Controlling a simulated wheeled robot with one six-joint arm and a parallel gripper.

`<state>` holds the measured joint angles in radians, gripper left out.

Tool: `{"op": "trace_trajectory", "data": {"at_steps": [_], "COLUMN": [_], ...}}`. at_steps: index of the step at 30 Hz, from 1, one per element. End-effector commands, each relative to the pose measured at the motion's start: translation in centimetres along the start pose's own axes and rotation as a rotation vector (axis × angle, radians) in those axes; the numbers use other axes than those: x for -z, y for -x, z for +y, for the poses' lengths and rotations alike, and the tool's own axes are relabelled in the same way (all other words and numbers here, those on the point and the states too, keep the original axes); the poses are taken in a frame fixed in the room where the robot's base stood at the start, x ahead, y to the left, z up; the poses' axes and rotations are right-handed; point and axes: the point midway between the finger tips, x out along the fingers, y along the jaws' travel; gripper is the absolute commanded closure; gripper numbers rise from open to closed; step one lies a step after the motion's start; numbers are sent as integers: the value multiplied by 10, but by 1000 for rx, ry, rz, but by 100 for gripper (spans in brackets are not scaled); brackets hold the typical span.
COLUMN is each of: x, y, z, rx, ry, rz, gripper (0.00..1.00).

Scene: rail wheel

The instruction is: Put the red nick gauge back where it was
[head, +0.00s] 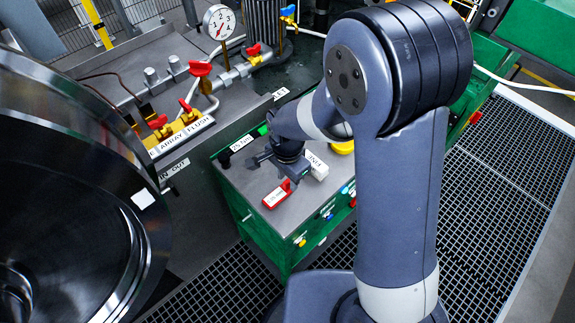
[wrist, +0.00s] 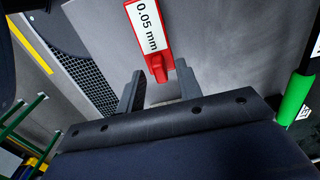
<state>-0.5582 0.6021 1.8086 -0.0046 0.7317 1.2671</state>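The red nick gauge (head: 276,197) lies flat on the grey top of the green cabinet (head: 233,180), near its front edge, in the head view. In the wrist view the gauge (wrist: 148,28) has a white "0.05 mm" label, and its red knob points toward my gripper (wrist: 160,78). My gripper also shows over the cabinet top in the head view (head: 273,172). Its two fingers are apart with nothing held between them. The knob is at or just beyond the fingertips, roughly between them; I cannot tell whether they touch.
A white block (head: 318,171) and a yellow item (head: 343,147) are right of my gripper. A black item (head: 225,158) is at the cabinet's left edge. A green handle (wrist: 297,97) is at right in the wrist view. A large metal wheel (head: 75,190) stands at left.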

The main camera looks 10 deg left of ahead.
Motion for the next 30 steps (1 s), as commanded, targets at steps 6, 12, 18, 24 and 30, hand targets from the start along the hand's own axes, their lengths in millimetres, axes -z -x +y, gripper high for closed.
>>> {"op": "trace_trajectory", "data": {"at_steps": [6, 12, 18, 24, 30], "x": [0, 0, 0, 0, 0], "y": [37, 78, 106, 114, 114], "z": [-1, -1, 0, 0, 0], "rx": [7, 6, 3, 1, 1], "ry": [0, 0, 0, 0, 0], "rz": [2, 2, 1, 0, 0], "gripper": [66, 66, 66, 66, 66]}}
